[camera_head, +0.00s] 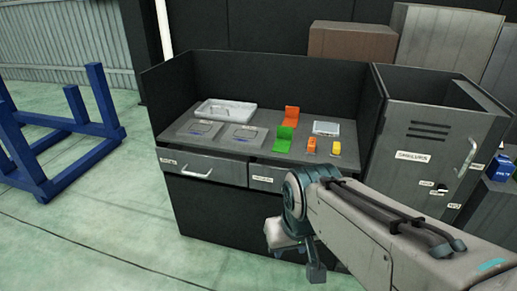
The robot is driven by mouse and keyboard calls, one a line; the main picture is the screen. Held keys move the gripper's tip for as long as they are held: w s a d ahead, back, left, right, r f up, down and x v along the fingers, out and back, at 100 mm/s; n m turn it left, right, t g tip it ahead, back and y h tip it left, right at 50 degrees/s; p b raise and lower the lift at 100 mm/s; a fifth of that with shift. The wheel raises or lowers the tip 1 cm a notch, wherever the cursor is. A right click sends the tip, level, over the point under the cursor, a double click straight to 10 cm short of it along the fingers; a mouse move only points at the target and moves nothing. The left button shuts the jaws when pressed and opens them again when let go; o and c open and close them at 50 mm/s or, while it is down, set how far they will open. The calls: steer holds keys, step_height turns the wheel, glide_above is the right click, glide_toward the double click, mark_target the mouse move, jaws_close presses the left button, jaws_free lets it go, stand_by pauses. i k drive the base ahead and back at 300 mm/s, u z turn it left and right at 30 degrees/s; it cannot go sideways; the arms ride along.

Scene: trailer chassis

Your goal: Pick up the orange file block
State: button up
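Two orange things lie on the workbench top. One is a small orange block (311,145) near the front edge, with a pale mark on it. The other is a larger orange L-shaped piece (291,117) further back, with one upright side. No label shows which is called the file block. My gripper (298,254) hangs in front of the bench, below and apart from both. It points down and away from my view, and its fingers are too unclear to judge their opening.
The dark workbench (180,113) has raised back and side walls. A green L-shaped piece (284,139), a yellow block (337,148), a small clear-looking tray (326,128) and a white tray (225,110) share its top. A grey cabinet (425,150) stands right; a blue frame (75,150) stands left.

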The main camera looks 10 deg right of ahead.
mark_target(311, 149)
steer(key=u, duration=0.55)
steer(key=k, duration=0.75)
steer(key=u, duration=0.35)
steer(key=i, duration=1.5)
steer(key=z, duration=0.9)
steer(key=i, duration=1)
steer(key=z, duration=1.6)
steer(key=i, duration=0.5)
steer(key=z, duration=0.45)
